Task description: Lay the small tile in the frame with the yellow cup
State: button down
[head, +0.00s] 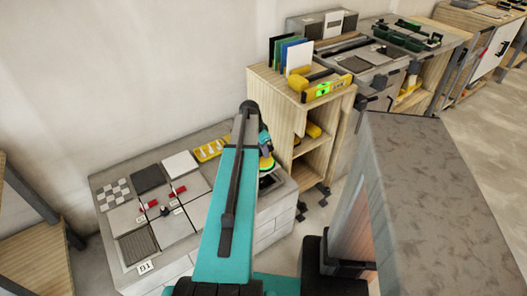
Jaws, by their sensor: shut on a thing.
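My gripper (264,146) is at the far end of my teal arm, over the right end of the grey workbench, and the arm hides most of it. It is shut on the yellow cup (266,164), which shows as a yellow-green disc just below it. A dark square area (268,181) lies on the bench under the cup; I cannot tell whether it is the frame. I cannot make out a small tile at the cup. Other tiles lie on the bench: a checkered one (114,193), a dark one (148,179) and a white one (180,164).
Large grey tiles (126,216) with red pieces (178,192) between them and a ribbed grey panel (138,246) cover the bench's left part. A yellow tray (211,150) lies at the back.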

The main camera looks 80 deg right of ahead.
aim_at(263, 159)
jog(key=shift+f, duration=0.1)
jog(key=shift+f+b, duration=1.6)
jog(key=shift+f, duration=1.25)
jog(key=shift+w+f+b, duration=0.1)
jog(key=shift+f+b, duration=1.1)
jog(key=shift+f, duration=1.35)
dwell(1.4)
jog(key=c, duration=1.6)
grip_release()
jog(key=shift+o, duration=0.2)
jog(key=shift+a, duration=0.1)
